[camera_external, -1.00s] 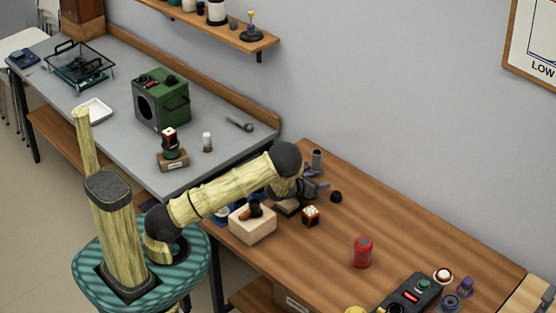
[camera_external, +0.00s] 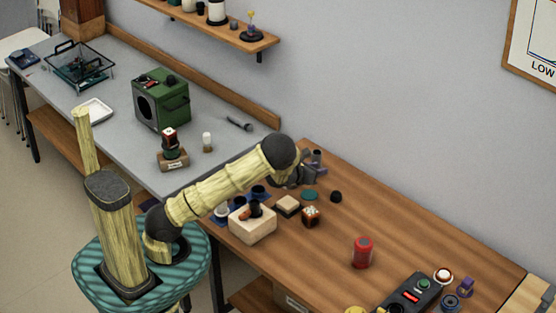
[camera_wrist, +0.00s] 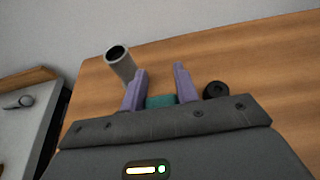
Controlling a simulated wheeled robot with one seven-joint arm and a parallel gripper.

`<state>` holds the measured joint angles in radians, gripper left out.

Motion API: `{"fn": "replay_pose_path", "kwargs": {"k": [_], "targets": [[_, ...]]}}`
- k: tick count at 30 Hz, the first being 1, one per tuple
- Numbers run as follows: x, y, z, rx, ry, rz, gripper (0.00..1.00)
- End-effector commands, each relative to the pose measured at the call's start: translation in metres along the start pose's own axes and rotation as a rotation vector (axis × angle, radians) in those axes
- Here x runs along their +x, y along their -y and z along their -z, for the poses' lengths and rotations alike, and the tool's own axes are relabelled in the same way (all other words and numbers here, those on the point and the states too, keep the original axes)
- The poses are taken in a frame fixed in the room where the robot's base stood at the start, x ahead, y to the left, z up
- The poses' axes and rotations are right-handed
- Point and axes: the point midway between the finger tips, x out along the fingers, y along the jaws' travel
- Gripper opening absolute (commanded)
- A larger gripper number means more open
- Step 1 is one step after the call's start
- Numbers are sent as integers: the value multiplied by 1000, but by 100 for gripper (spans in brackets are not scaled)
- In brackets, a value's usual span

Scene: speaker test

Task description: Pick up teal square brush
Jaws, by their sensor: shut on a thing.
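In the wrist view my gripper (camera_wrist: 158,88) has its two purple fingers closed on a teal piece, the teal square brush (camera_wrist: 160,101). Only a small part of the brush shows there, as the gripper's body hides the rest. In the external view my gripper (camera_external: 312,172) is above the back left part of the wooden table, by a grey cylinder. A flat teal item (camera_external: 309,196) shows just below it; I cannot tell if it is the same brush.
The grey open cylinder (camera_wrist: 118,56) stands left of my fingers, and a black round knob (camera_wrist: 215,90) lies to their right. A red can (camera_external: 362,252) stands further right.

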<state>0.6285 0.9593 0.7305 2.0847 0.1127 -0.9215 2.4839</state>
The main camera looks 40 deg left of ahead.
Motion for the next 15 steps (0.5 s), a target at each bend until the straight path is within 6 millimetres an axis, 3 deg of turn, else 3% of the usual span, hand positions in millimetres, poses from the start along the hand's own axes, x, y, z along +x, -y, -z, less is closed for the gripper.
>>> {"fn": "replay_pose_path", "kwargs": {"k": [6, 15], "targets": [[-14, 1, -34, 0, 2, 2, 8], [-17, 0, -40, -1, -1, 1, 8]]}}
